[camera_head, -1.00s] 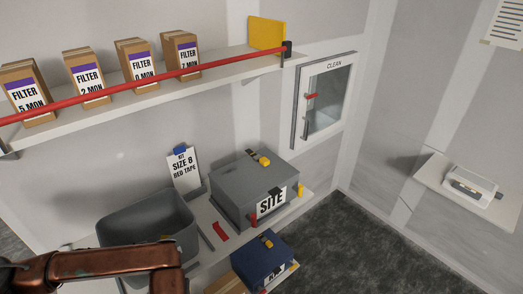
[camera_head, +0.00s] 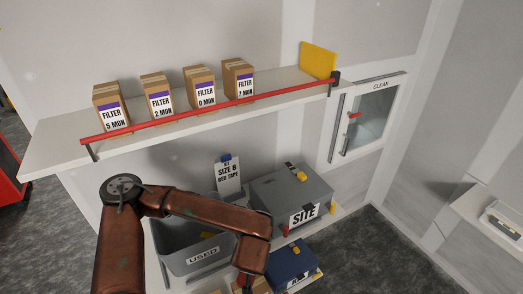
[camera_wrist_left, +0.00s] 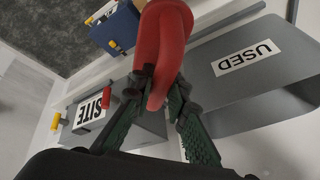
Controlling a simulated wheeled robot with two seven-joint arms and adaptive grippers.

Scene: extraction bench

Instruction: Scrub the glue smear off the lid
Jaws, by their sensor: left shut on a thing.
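My left gripper (camera_wrist_left: 172,105) is shut on a smooth, curved red thing (camera_wrist_left: 163,40), which hangs between its green-padded fingers. In the head view my arm hides most of that gripper. The grey box marked SITE (camera_head: 291,197) stands on the lower shelf, right of my left arm; its lid bears a yellow latch-like piece (camera_head: 301,176). It also shows at left in the left wrist view (camera_wrist_left: 130,125). A blue box (camera_head: 291,262) with a lid sits lower, in front of it. I cannot make out a glue smear on either lid. My right gripper is not in view.
A grey bin marked USED (camera_head: 185,262) stands beside the SITE box, partly behind my arm. A kit card (camera_head: 229,176) stands behind them. The upper shelf (camera_head: 60,146) holds several filter boxes behind a red rail (camera_head: 205,112). A CLEAN cabinet (camera_head: 370,115) is at right.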

